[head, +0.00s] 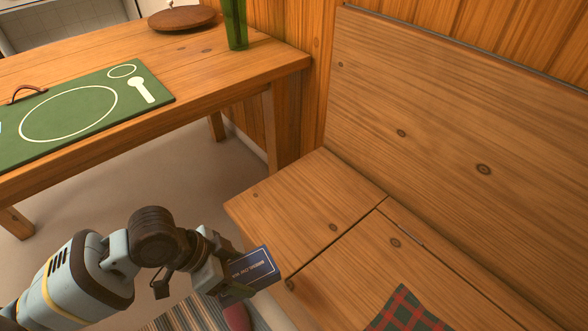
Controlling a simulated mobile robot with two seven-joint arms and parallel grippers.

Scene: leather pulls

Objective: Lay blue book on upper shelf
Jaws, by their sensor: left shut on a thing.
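The blue book (262,270) is small and dark blue with pale lettering and a pale border line. It shows in the lower middle of the head view, in front of the wooden bench. My left gripper (228,276) comes in from the lower left and is shut on the book. The fingers hide part of the book. The right gripper is not in view. I cannot make out an upper shelf in this view.
A wooden bench (300,205) with a high back fills the right side, with a plaid cloth (405,312) on its seat. A wooden table (200,90) at upper left bears a green mat (70,118), a round board (181,18) and a green vase (235,25).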

